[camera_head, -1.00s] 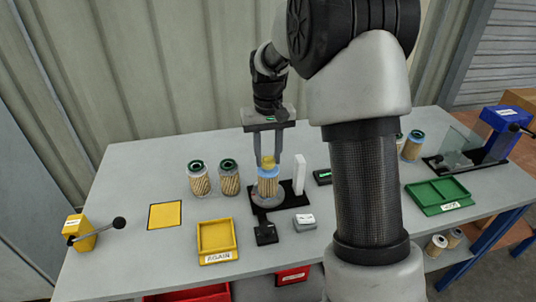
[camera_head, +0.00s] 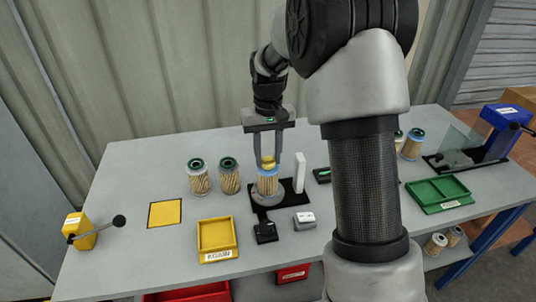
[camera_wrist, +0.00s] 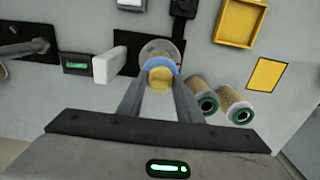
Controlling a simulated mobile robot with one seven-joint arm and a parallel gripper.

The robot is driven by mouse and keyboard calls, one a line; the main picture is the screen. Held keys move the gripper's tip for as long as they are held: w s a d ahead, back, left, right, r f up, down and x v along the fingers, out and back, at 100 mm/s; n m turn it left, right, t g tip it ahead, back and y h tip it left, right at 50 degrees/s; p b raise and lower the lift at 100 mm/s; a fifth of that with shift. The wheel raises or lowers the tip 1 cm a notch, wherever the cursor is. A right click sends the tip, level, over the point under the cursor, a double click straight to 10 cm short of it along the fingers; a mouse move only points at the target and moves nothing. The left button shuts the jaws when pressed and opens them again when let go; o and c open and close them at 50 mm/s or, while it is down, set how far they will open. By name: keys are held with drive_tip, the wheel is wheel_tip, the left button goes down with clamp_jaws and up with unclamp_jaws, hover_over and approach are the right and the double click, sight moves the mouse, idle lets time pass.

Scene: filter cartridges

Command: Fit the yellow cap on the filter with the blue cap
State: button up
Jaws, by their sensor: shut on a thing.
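The filter with the blue cap (camera_head: 268,181) stands upright on a round grey base on a black plate in the middle of the table. Its blue cap (camera_wrist: 161,65) also shows in the wrist view. My gripper (camera_head: 268,161) is above this filter with its fingers pointing down, shut on the yellow cap (camera_head: 268,162). The yellow cap, also in the wrist view (camera_wrist: 160,79), is right over the blue cap. I cannot tell whether the two touch.
A white upright block (camera_head: 299,172) stands close on the right of the filter. Two green-topped filters (camera_head: 229,180) stand to the left. A yellow tray (camera_head: 216,256) lies in front, a green tray (camera_head: 411,187) at right. A yellow square (camera_head: 165,214) lies at left.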

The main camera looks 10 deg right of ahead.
drive_tip(key=shift+f, duration=0.15)
drive_tip(key=o, duration=0.9)
drive_tip(key=shift+o, duration=0.5)
drive_tip(key=o, duration=0.3)
drive_tip(key=shift+o, duration=0.2)
drive_tip(key=shift+r+p, duration=0.8)
drive_tip(key=shift+r, duration=0.2)
